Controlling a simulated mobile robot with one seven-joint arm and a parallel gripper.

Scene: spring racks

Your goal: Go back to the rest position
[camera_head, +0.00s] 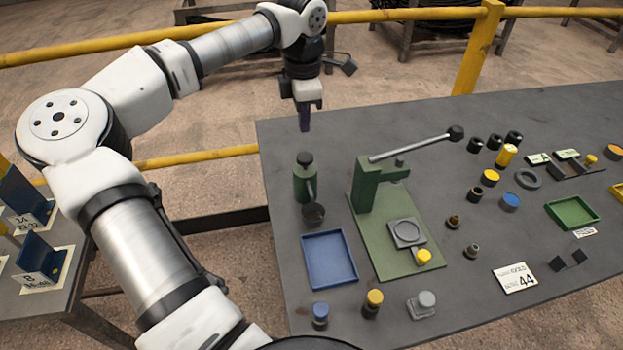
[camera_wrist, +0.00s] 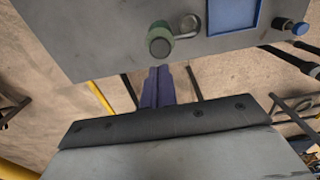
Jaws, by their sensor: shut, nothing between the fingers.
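My gripper (camera_head: 304,122) hangs pointing down near the far left corner of the grey table (camera_head: 420,130), above and behind the green bottle-like holder (camera_head: 304,180). Its fingers are together with nothing between them. In the wrist view, my gripper (camera_wrist: 158,80) shows as two purple-grey fingers lying close side by side. The green holder (camera_wrist: 159,40) stands ahead of the fingertips there, apart from them. My arm reaches from the lower left up and over to the gripper.
A green press (camera_head: 372,180) with a long lever stands mid-table, beside a blue tray (camera_head: 329,260). Several small knobs, rings and a green tray (camera_head: 572,212) lie to the right. A yellow railing (camera_head: 400,14) runs behind. A side table (camera_head: 60,290) with blue brackets is at left.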

